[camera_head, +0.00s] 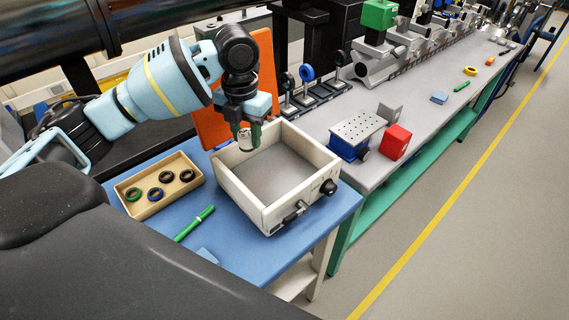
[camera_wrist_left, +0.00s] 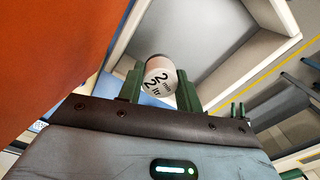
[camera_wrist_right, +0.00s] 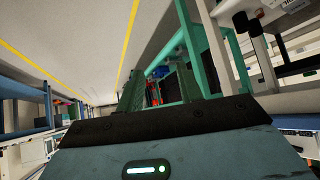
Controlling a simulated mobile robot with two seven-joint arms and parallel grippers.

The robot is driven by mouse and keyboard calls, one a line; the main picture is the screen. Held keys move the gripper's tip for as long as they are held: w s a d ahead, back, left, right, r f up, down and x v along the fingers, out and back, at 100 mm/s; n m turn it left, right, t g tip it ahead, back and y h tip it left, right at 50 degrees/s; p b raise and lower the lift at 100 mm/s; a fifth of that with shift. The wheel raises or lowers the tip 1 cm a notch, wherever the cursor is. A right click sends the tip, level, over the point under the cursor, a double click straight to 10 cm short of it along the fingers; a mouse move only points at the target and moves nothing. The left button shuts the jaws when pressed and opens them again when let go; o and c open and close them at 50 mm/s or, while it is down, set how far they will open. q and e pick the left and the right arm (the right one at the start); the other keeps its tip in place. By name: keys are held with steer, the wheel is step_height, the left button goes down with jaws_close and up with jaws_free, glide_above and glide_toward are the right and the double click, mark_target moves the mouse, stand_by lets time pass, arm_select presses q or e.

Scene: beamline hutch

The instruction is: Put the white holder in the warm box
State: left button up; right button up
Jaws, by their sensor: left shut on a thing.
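The white holder (camera_wrist_left: 159,76), a small round piece with dark lettering on its end, is between the green fingers of my left gripper (camera_wrist_left: 160,88). In the head view my left gripper (camera_head: 247,134) points down at the back left corner of the warm box (camera_head: 239,196), an open-topped white box with a grey floor. The holder (camera_head: 244,142) shows there at about rim height, partly hidden by the fingers; I cannot tell whether it touches the wall. The box looks empty. My right gripper (camera_wrist_right: 165,75) is open and empty, away from the box, and shows only in the right wrist view.
On the blue table (camera_head: 240,254), a tan tray (camera_head: 128,204) with several rings and a green pen (camera_head: 194,223) lie left of the box. An orange panel (camera_head: 212,128) stands behind.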

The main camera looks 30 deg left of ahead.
mark_target(247, 149)
arm_select(q)
steer(key=shift+s, duration=0.1)
steer(key=shift+f, duration=0.35)
step_height(247, 149, down, 4)
steer(key=shift+s+r, duration=0.1)
steer(key=shift+r, duration=0.1)
steer(key=shift+f, duration=0.4)
arm_select(e)
steer(key=shift+s+d+f, duration=0.1)
steer(key=shift+s+f, duration=0.15)
steer(key=shift+s, duration=0.3)
steer(key=shift+s+d+f, duration=0.1)
steer(key=shift+s+f, duration=0.1)
steer(key=shift+s, duration=0.3)
arm_select(q)
steer(key=shift+f, duration=2.4)
arm_select(e)
steer(key=shift+a, duration=0.25)
arm_select(q)
steer(key=shift+f, duration=0.2)
steer(key=o, duration=1)
arm_select(e)
steer(key=shift+d+f, duration=0.1)
steer(key=shift+d, duration=0.1)
